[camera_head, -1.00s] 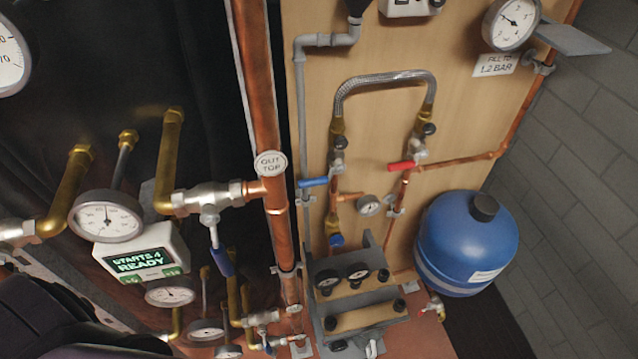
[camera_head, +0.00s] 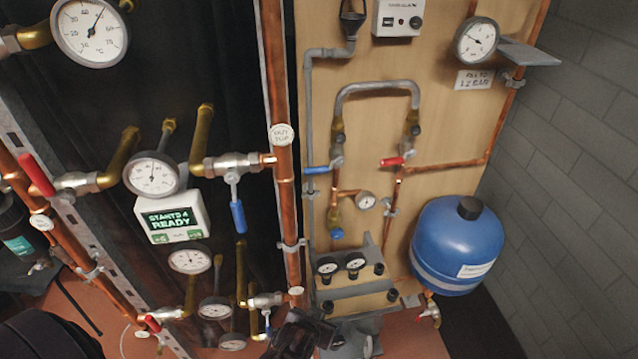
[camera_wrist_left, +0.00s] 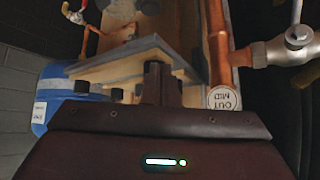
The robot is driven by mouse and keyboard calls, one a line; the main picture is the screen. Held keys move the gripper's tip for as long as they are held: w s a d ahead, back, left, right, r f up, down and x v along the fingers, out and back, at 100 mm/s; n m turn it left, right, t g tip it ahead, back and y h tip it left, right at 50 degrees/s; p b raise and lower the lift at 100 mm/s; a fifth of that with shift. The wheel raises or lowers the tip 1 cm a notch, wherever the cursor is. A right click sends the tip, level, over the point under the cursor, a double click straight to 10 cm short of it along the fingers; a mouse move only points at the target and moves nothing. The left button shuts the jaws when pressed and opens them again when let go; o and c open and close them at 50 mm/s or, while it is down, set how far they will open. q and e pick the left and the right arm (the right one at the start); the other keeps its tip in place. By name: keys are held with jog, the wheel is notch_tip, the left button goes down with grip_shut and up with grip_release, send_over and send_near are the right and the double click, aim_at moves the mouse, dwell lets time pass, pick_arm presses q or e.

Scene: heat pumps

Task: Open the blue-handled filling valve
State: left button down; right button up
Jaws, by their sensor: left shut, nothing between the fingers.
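The wooden board carries a filling loop with a bent grey hose (camera_head: 377,88). A valve with a blue lever handle (camera_head: 318,170) sits at the loop's left leg, its lever lying sideways to the left. A red lever (camera_head: 392,161) is on the right leg. My left gripper (camera_head: 312,324) is at the bottom of the head view, well below the blue handle, in front of the board's lower part. In the left wrist view its dark fingers (camera_wrist_left: 161,88) are shut and empty. My right gripper is not in view.
A blue vessel (camera_head: 458,245) stands right of the board. A copper pipe (camera_head: 284,200) runs up left of the loop. Another blue lever (camera_head: 238,216) hangs down left of that pipe. A grey shelf with two small gauges (camera_head: 341,266) juts out below the loop.

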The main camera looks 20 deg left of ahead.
pick_arm(q)
jog(key=w+a+r+n+t+y, duration=0.1)
jog(key=w+r+n+t+y, duration=0.4)
jog(key=w+r, duration=0.65)
jog(key=s+r+n+t+y, duration=0.2)
jog(key=r+t+y, duration=0.4)
jog(key=r, duration=1.3)
jog(key=shift+s+a+r+t+y, duration=0.4)
jog(key=shift+s+y, duration=0.3)
jog(key=shift+y, duration=0.5)
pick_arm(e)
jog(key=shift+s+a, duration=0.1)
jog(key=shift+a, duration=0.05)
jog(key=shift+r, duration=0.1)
